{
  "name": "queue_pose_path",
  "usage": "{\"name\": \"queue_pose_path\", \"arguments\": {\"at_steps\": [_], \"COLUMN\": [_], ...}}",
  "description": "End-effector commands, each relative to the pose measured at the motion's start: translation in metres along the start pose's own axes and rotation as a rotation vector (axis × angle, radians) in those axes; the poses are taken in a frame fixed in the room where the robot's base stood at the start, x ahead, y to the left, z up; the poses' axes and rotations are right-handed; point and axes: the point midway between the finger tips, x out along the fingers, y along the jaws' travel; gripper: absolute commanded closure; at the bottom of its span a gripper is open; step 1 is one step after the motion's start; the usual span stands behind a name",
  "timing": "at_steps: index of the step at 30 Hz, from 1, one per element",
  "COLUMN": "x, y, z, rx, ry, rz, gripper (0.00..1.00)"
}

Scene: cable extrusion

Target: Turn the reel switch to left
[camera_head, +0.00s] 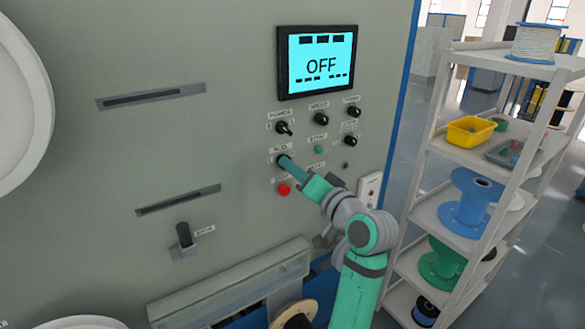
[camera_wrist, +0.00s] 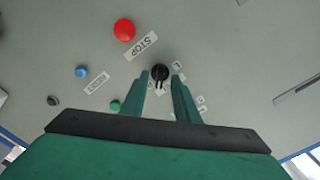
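The reel switch is a black knob on the grey machine panel. It shows in the wrist view (camera_wrist: 160,72) and, partly covered by my gripper, in the head view (camera_head: 282,159). Its label in the head view is small and hard to read. My gripper (camera_wrist: 160,77) is at the panel, with its two green fingers on either side of the knob. Gaps show between the fingers and the knob, so it is open and not clamped. The gripper also shows in the head view (camera_head: 285,162).
A red stop button (camera_head: 285,190) sits just below the knob. Another black knob (camera_head: 284,128) is just above it, and more knobs are to the right. A screen (camera_head: 318,62) reads OFF. A shelf (camera_head: 455,150) with spools stands at the right.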

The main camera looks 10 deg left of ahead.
Motion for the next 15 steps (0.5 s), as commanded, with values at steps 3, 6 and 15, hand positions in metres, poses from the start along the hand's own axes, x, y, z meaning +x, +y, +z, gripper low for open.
{"name": "queue_pose_path", "arguments": {"at_steps": [3, 6, 15], "x": [0.008, 0.0107, 0.0111], "y": [-0.0009, -0.0006, -0.0006], "z": [-0.0003, -0.0002, 0.0001], "rx": [-0.001, -0.001, 0.0], "ry": [0.001, 0.001, 0.0], "rz": [-0.002, -0.001, -0.001], "gripper": [0.72, 0.72, 0.86]}}
